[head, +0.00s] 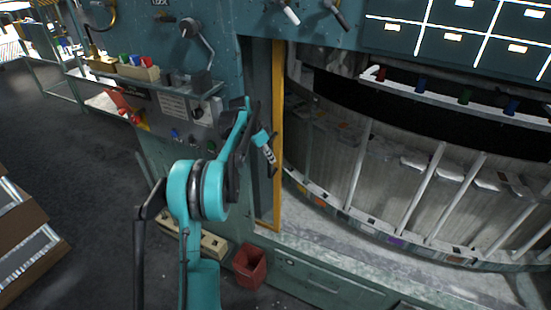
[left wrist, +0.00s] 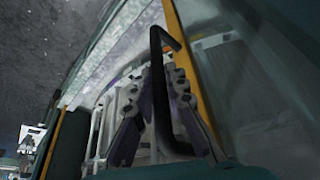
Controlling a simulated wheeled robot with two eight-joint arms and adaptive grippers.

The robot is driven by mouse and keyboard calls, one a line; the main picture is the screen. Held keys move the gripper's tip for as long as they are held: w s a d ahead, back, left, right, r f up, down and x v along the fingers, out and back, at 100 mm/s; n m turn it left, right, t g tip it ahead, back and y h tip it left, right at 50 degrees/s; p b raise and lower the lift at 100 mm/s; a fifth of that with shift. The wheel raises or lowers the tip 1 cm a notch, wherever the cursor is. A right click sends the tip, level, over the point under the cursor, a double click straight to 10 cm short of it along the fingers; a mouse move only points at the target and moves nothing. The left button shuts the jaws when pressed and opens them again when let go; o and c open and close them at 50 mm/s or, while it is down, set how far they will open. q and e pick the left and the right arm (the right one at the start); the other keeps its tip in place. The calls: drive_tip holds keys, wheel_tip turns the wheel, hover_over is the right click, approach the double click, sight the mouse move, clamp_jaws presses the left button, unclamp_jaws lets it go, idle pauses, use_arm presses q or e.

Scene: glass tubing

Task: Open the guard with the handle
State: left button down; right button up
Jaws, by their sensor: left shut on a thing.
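The black handle (left wrist: 160,95) runs between the fingers of my left gripper (left wrist: 167,75) in the left wrist view, bending at its top end. My left gripper is shut on it. In the head view my left gripper (head: 267,150) is beside the yellow upright edge (head: 277,110) of the guard opening, and the handle is hard to make out there. A yellow strip (left wrist: 190,70) also shows close beside the handle in the left wrist view. How far the guard stands open is unclear. My right gripper is not in view.
Right of the yellow edge is a large round machine with pale rods (head: 437,190). A red bin (head: 250,265) stands on the floor below. A control panel (head: 190,108) and a shelf with coloured items (head: 135,68) are at left.

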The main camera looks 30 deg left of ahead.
use_arm(q)
drive_tip(key=c, duration=1.5)
unclamp_jaws()
drive_tip(key=shift+c, duration=0.2)
drive_tip(key=shift+r, duration=0.15)
drive_tip(key=v, duration=1.1)
drive_tip(key=shift+s+r, duration=0.15)
drive_tip(key=shift+r, duration=0.2)
drive_tip(key=shift+a, duration=0.15)
